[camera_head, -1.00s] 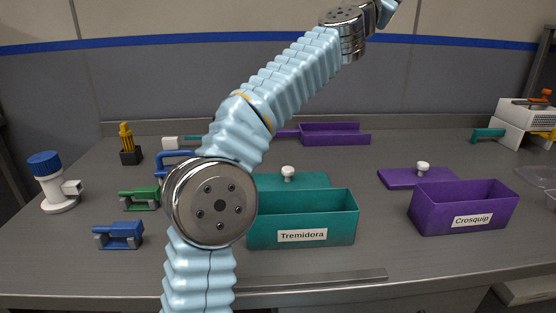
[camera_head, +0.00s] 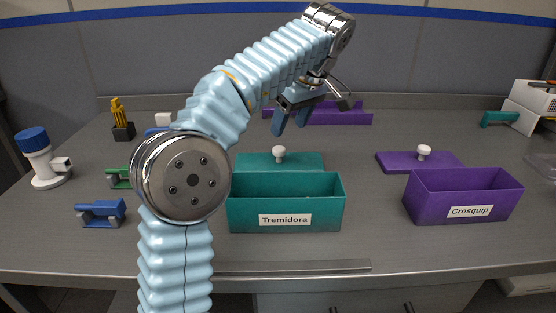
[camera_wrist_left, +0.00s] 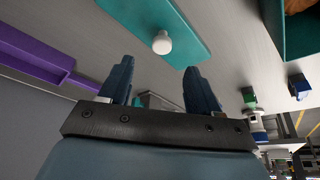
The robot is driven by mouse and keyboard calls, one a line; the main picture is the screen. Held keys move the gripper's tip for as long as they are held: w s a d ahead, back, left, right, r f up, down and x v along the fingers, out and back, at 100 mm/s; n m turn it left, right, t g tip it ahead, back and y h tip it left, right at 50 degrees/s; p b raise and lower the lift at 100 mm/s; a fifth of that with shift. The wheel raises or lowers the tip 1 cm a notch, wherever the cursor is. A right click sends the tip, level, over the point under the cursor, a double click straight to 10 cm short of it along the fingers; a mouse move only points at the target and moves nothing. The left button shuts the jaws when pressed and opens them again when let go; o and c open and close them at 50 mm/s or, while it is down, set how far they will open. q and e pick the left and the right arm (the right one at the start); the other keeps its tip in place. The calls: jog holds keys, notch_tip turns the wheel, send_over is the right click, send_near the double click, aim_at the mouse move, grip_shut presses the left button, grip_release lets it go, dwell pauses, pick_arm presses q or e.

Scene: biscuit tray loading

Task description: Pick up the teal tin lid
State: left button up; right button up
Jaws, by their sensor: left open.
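The teal tin lid (camera_head: 305,162) is a flat plate with a white knob (camera_head: 279,152). It lies on the bench just behind the teal tin (camera_head: 330,205) labelled Tremidora. In the left wrist view the lid (camera_wrist_left: 190,30) and its white knob (camera_wrist_left: 162,42) show ahead of the fingertips. My left gripper (camera_head: 289,126) is open and empty, pointing down above and behind the lid, apart from the knob. It also shows in the left wrist view (camera_wrist_left: 158,72). My right gripper is not in view.
A purple tin (camera_head: 465,198) labelled Crosquip stands at the right, its purple lid (camera_head: 400,163) behind it. A purple tray (camera_head: 345,114) lies at the back. Blue (camera_head: 100,213) and green (camera_head: 117,178) items and a blue-capped white device (camera_head: 42,160) are at left. The bench between the tins is clear.

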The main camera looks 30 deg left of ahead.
aim_at(279, 148)
pick_arm(q)
jog(key=x, duration=0.9)
jog(key=shift+a+f, duration=0.15)
jog(key=shift+a, duration=0.1)
jog(key=shift+s, duration=0.1)
jog(key=c, duration=1.1)
